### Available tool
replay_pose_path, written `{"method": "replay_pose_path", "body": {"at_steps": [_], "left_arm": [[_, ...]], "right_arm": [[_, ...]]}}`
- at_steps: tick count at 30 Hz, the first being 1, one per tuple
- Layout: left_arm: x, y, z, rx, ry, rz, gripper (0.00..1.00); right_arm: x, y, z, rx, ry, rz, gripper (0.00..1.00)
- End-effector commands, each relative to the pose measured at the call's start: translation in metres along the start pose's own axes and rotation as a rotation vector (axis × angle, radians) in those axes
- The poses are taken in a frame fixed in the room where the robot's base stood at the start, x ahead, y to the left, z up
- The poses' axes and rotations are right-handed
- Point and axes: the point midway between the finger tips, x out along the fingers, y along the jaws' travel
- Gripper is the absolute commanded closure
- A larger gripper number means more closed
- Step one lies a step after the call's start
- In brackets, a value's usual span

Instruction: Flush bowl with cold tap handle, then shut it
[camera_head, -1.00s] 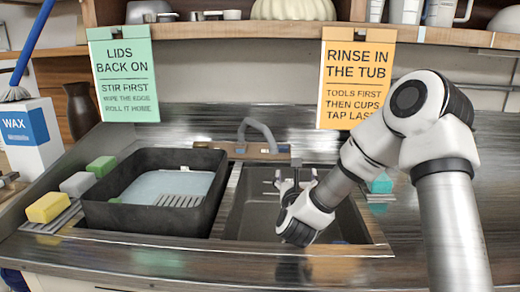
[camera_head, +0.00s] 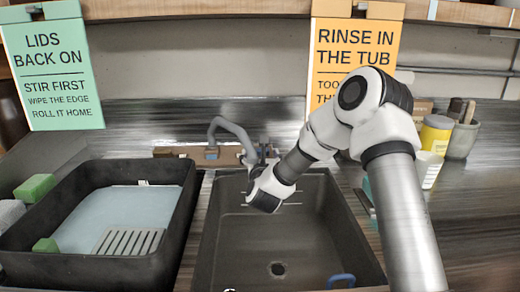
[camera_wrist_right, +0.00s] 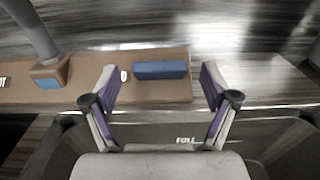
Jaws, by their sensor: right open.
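The dark sink bowl (camera_head: 300,235) is in the middle of the head view, with a round drain (camera_head: 277,269) in its floor; no water is visible in it. Behind it, a brown tap base (camera_head: 222,155) carries a grey curved spout (camera_head: 232,128). In the right wrist view, a blue bar handle (camera_wrist_right: 160,70) lies on the brown base, right of the spout foot (camera_wrist_right: 48,68). My right gripper (camera_wrist_right: 159,84) is open and empty; its fingers flank the handle in that picture, and contact cannot be told. In the head view, my wrist partly hides this gripper (camera_head: 262,155).
A black tub (camera_head: 183,215) with pale liquid and a slatted grid stands left of the sink. A green block (camera_head: 35,187) lies at its left. A yellow jar (camera_head: 435,134) and a grey pot (camera_head: 462,138) stand at right. Two signs (camera_head: 55,70) (camera_head: 352,50) hang behind.

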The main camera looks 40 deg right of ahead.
Motion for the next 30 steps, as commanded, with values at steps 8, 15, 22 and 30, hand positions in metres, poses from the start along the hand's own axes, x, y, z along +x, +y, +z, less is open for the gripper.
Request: {"method": "replay_pose_path", "body": {"at_steps": [8,15,22,30], "left_arm": [[-0.004,0.0,0.0,0.0,0.001,0.0,1.0],[-0.003,0.0,0.0,0.0,0.001,0.0,1.0],[-0.003,0.0,0.0,0.0,0.001,0.0,1.0],[0.001,0.0,0.0,0.0,0.001,0.0,1.0]], "right_arm": [[0.025,0.0,0.0,0.0,0.0,0.001,0.15],[0.025,0.0,0.0,0.0,0.001,0.001,0.46],[0.025,0.0,0.0,0.0,0.0,0.001,0.75],[0.024,-0.001,-0.001,-0.02,0.001,0.031,0.75]]}}
